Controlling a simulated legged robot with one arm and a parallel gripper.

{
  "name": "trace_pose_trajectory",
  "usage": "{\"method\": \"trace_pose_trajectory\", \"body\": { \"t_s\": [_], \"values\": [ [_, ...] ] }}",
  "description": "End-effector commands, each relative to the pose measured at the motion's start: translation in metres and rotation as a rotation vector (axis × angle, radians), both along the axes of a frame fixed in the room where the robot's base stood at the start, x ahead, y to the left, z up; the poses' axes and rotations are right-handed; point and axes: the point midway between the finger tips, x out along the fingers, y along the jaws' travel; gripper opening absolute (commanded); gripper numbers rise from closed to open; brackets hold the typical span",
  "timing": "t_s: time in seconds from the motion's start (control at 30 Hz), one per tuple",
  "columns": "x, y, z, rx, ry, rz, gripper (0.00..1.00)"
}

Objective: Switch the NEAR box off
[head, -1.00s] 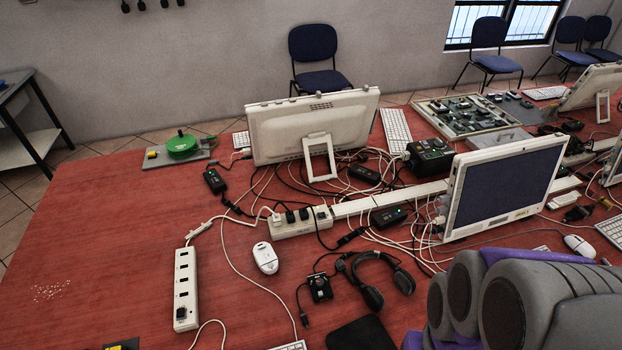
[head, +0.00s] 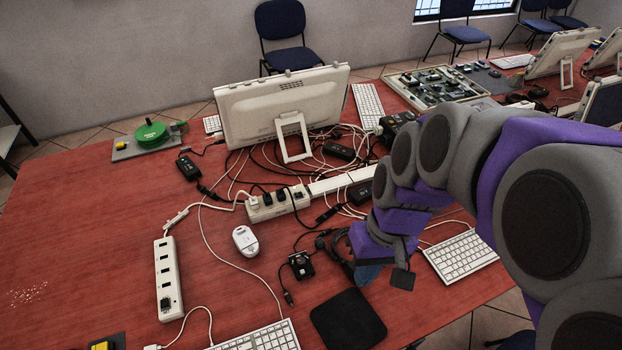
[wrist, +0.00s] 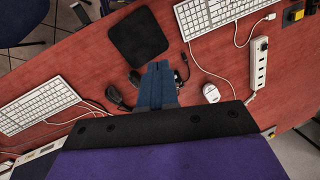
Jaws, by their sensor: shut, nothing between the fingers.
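The near box (head: 106,344) is a dark plate with a yellow part on top, cut by the bottom left edge of the head view. Its yellow part also shows at the top right of the wrist view (wrist: 295,15). The position of its switch is too small to tell. A far plate (head: 150,142) carries a yellow part and a green disc.
A white power strip (head: 168,280), a white mouse (head: 245,240), a keyboard (head: 258,338) and a black pad (head: 347,318) lie on the red table. A headset (head: 335,245) is partly behind my gripper. Cables tangle near the monitor (head: 280,105).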

Motion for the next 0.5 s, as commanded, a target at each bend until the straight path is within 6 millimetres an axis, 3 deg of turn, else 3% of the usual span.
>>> {"method": "trace_pose_trajectory", "body": {
  "t_s": [0.03, 0.5],
  "values": [
    [0.018, 0.007, 0.002, 0.029, -0.005, 0.019, 0.00],
    [0.168, 0.051, -0.010, 0.291, -0.096, 0.155, 0.00]
  ]
}}
